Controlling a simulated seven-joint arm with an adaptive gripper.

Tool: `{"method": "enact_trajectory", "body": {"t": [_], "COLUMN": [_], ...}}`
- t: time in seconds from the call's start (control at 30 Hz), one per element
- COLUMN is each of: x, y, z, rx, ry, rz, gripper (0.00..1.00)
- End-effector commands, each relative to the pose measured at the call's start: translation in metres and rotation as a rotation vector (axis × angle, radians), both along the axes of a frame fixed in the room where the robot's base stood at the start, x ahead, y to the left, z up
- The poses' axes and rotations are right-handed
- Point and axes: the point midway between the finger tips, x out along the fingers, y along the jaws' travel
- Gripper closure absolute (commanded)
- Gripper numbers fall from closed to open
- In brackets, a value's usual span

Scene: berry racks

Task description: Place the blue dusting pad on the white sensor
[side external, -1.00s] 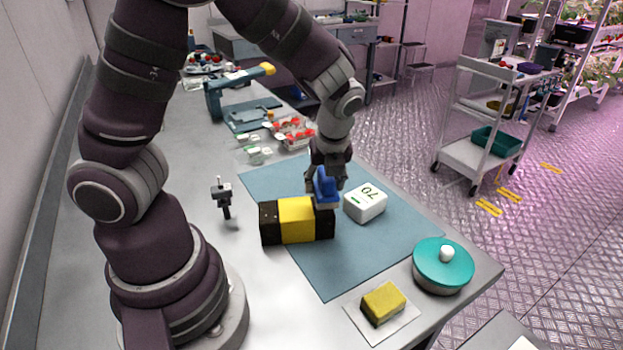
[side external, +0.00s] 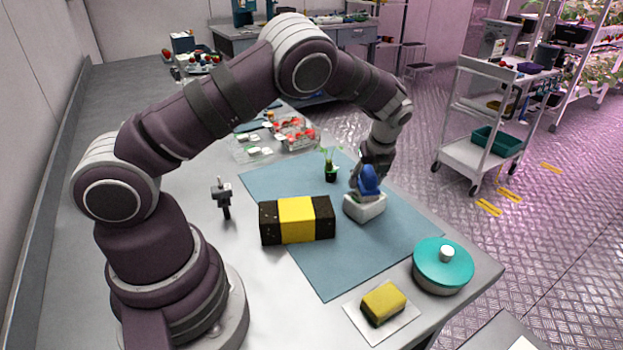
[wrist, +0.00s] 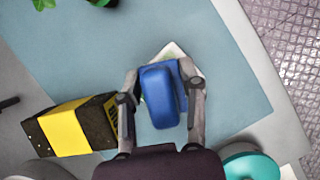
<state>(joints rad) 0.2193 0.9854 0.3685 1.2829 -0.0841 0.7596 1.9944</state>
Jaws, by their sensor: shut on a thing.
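The blue dusting pad (side external: 368,182) is held between the fingers of my gripper (side external: 366,178), which is shut on it. In the side view the pad is right over the white sensor (side external: 365,207); I cannot tell whether it touches the sensor's top. In the wrist view the pad (wrist: 160,95) lies between the fingertips of my gripper (wrist: 162,84) and covers most of the sensor. Only the sensor's upper corner (wrist: 171,50) and a little of its right edge show. The sensor's display is hidden.
A black and yellow block (side external: 297,219) lies left of the sensor on the blue mat (side external: 345,272). A small potted plant (side external: 331,168) stands behind. A teal-lidded pot (side external: 443,262) and a yellow sponge (side external: 383,303) are near the front edge.

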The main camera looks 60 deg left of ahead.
Motion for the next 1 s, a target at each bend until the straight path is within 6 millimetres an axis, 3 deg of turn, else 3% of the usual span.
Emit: {"method": "enact_trajectory", "body": {"t": [0.1,0.13,0.3,0.67,1.0], "x": [0.000,0.000,0.000,0.000,-0.012], "y": [0.000,0.000,0.000,-0.001,-0.031], "z": [-0.003,-0.003,-0.003,0.004,0.081], "rx": [0.000,0.000,0.000,0.000,0.000], "ry": [0.000,0.000,0.000,-0.002,-0.006], "rz": [-0.001,-0.001,-0.001,-0.001,-0.004], "gripper": [0.98,0.58,0.35,0.35,0.35]}}
